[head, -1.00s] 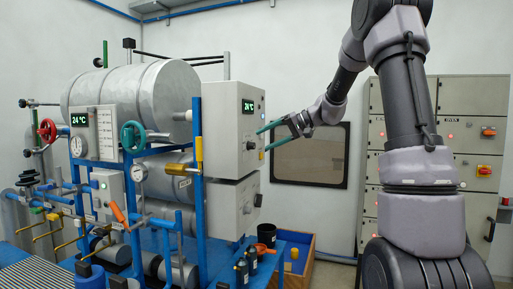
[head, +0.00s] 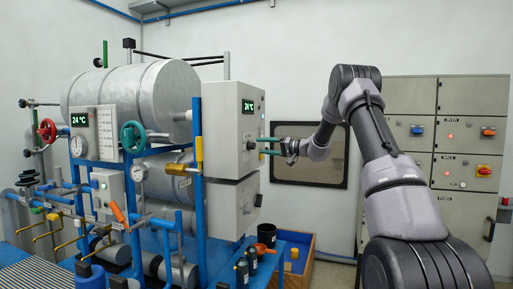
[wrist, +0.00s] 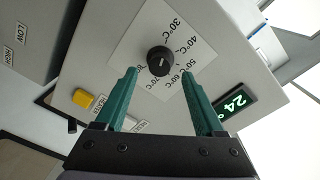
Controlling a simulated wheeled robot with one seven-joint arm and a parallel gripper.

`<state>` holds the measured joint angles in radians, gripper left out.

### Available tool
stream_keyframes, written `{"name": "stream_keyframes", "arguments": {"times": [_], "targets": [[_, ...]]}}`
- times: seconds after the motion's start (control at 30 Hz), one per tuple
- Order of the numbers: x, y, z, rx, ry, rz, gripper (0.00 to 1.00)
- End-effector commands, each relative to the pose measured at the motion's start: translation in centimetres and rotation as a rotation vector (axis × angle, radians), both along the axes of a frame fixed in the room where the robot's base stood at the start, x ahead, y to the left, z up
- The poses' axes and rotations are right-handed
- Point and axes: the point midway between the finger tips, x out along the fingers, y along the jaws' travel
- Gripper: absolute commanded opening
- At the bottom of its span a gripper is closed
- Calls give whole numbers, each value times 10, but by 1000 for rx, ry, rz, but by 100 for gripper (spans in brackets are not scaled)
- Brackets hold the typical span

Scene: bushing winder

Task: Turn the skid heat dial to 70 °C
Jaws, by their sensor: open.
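The green display (wrist: 235,104) reads 24; in the head view the panel display (head: 248,107) reads 24 °C. My gripper (wrist: 160,71) is open, its two green fingers pointing at the panel, one on each side of the dial in the picture. I cannot tell whether they touch it. In the head view my gripper (head: 264,146) is close before the panel face.
A yellow button (wrist: 85,98) sits on the same panel. A second grey box (head: 228,207) hangs below the panel. Grey cabinets (head: 409,103) with switches stand at the right. A wooden bin (head: 300,262) stands on the floor. The space right of the panel is free.

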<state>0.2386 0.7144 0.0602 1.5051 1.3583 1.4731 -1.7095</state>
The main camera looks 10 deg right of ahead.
Motion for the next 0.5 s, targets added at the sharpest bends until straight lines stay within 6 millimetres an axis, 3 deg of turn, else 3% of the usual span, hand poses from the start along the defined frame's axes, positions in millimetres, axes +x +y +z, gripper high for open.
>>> {"name": "stream_keyframes", "arguments": {"times": [0.2, 0.5], "targets": [[16, 24, 0, -1, 0, -1, 71], [20, 31, 0, 0, 1, -1, 71]]}}
